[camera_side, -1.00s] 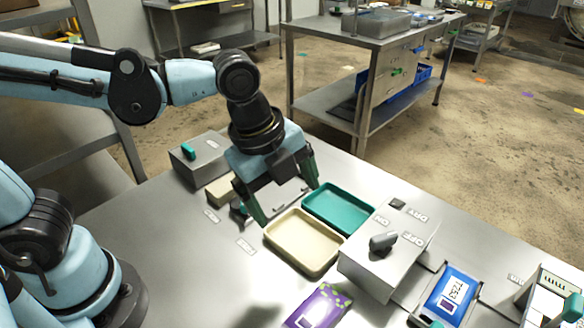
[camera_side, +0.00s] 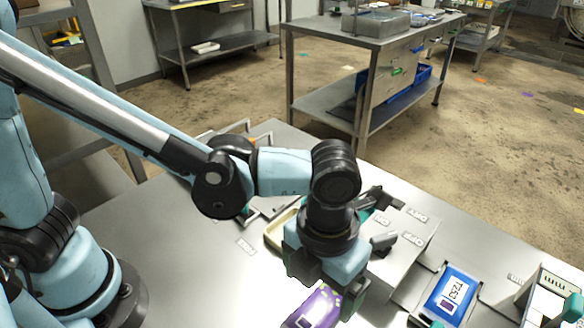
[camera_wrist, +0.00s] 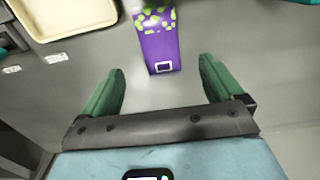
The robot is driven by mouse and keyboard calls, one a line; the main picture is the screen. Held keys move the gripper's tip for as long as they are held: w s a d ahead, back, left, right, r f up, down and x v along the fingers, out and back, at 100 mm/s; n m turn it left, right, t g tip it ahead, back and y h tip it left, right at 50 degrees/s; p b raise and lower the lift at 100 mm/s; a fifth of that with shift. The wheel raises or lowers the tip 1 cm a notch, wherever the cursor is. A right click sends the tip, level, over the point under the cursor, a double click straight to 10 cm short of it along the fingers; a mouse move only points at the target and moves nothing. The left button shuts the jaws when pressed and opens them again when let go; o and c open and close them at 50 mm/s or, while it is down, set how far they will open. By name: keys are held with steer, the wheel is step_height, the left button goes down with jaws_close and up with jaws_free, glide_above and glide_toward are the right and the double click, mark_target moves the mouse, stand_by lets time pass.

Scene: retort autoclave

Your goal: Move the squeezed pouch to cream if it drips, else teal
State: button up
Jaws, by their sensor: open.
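A purple pouch with green spots (camera_side: 318,308) lies on the steel table at the front; the wrist view shows it too (camera_wrist: 160,48). My gripper (camera_wrist: 160,66) is open and empty above the table, its green fingers on either side of the pouch's near end in that view. In the side view my wrist hides part of the pouch. The cream tray (camera_side: 273,238) is partly hidden behind my arm; its corner shows at the wrist view's upper left (camera_wrist: 75,34). The teal tray is mostly hidden in the side view. I cannot tell whether the pouch drips.
A grey box with a knob and ON, OFF and DRY labels (camera_side: 408,232) stands right of my gripper. A blue labelled pouch (camera_side: 455,290) lies in a holder farther right. Grey metal frame parts (camera_side: 250,137) show behind my arm. The table's left front is clear.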

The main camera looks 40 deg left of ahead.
mark_target(319, 309)
steer(key=shift+w+f, duration=0.2)
steer(key=shift+f, duration=3.35)
steer(key=shift+c, duration=0.2)
steer(key=c, duration=1.2)
steer(key=shift+r, duration=0.1)
steer(key=shift+c, duration=0.2)
